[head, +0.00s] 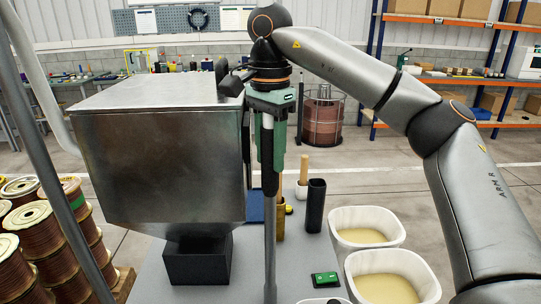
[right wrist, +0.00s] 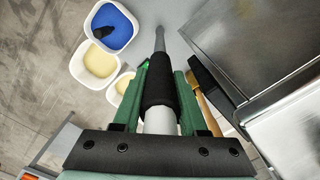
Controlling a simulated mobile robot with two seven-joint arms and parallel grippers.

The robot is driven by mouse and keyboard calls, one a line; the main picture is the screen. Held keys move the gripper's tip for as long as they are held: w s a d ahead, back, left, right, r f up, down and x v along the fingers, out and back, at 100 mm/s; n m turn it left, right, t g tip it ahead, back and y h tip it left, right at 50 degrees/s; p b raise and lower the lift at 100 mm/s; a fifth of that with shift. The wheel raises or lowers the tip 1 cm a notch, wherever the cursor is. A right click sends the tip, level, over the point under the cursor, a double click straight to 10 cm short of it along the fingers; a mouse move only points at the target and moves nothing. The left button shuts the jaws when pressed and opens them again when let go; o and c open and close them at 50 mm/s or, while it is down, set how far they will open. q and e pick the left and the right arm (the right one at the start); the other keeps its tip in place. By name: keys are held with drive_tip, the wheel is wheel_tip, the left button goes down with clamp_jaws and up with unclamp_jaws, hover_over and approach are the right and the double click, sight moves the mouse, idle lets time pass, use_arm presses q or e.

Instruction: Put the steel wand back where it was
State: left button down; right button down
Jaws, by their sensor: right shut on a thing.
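The steel wand (head: 270,240) is a thin grey rod with a black sleeve; it hangs nearly upright over the grey table in the head view. My right gripper (head: 268,160), with green fingers, is shut on its upper part. In the right wrist view the wand's black sleeve (right wrist: 160,82) lies between the fingers of the right gripper (right wrist: 162,75). The wand's lower end runs out of the head view, so I cannot tell whether it touches anything. A black upright tube (head: 316,207) and a brass-coloured tube (head: 280,226) stand behind it to the right. My left gripper is not in view.
A large metal hopper (head: 155,165) stands close left of the wand, above a black box (head: 197,262). White tubs of yellow material (head: 366,226) are at the right. A green device (head: 325,279) lies on the table. A tub with blue contents (right wrist: 110,25) shows in the wrist view.

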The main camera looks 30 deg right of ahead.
drive_tip(key=shift+f, duration=0.3)
drive_tip(key=shift+f, duration=0.2)
drive_tip(key=shift+c, duration=2.2)
unclamp_jaws()
wheel_tip(320, 180, up, 12)
drive_tip(key=shift+f, duration=0.1)
drive_tip(key=shift+s+r, duration=0.1)
drive_tip(key=shift+r, duration=0.2)
drive_tip(key=shift+c, duration=0.5)
